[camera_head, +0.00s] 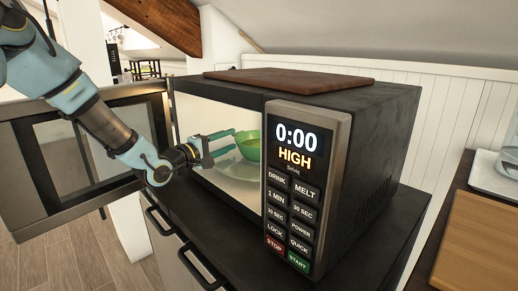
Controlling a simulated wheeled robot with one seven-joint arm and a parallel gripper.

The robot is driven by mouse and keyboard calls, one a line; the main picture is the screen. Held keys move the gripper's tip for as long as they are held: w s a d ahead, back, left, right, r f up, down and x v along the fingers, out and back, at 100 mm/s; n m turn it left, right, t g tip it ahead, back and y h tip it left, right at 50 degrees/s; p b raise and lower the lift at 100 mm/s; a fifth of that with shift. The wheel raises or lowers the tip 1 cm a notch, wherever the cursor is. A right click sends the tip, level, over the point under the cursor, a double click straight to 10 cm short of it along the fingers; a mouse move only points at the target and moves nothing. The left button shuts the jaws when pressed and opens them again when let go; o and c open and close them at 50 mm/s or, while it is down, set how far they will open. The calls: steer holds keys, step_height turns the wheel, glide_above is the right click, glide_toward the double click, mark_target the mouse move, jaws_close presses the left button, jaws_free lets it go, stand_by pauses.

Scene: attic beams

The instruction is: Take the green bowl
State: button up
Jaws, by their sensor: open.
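The green bowl (249,146) sits inside the lit cavity of the black microwave (360,110), toward its right side. The control panel hides part of the bowl's right side. My gripper (226,142) reaches in through the open front, its light-blue fingers left of the bowl. The fingers are apart, and the upper one comes close to the bowl's left edge. I cannot tell whether it touches. The microwave door (82,148) stands swung open to the left, behind my arm.
The microwave stands on a dark cabinet top (190,225). A brown wooden board (288,80) lies on the microwave. A counter with a light wooden board (485,240) and a glass dish (492,175) is at the right. The microwave's side walls and panel bound the opening.

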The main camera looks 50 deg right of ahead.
mark_target(241, 132)
steer(key=d, duration=0.2)
steer(key=d+p, duration=0.1)
steer(key=d, duration=0.2)
steer(key=shift+w+d+r, duration=0.25)
steer(key=shift+w+d, duration=0.1)
steer(key=shift+d+f+p, duration=0.1)
steer(key=shift+d+p, duration=0.2)
steer(key=shift+d, duration=0.05)
jaws_close()
steer(key=shift+f, duration=0.2)
stand_by(0.7)
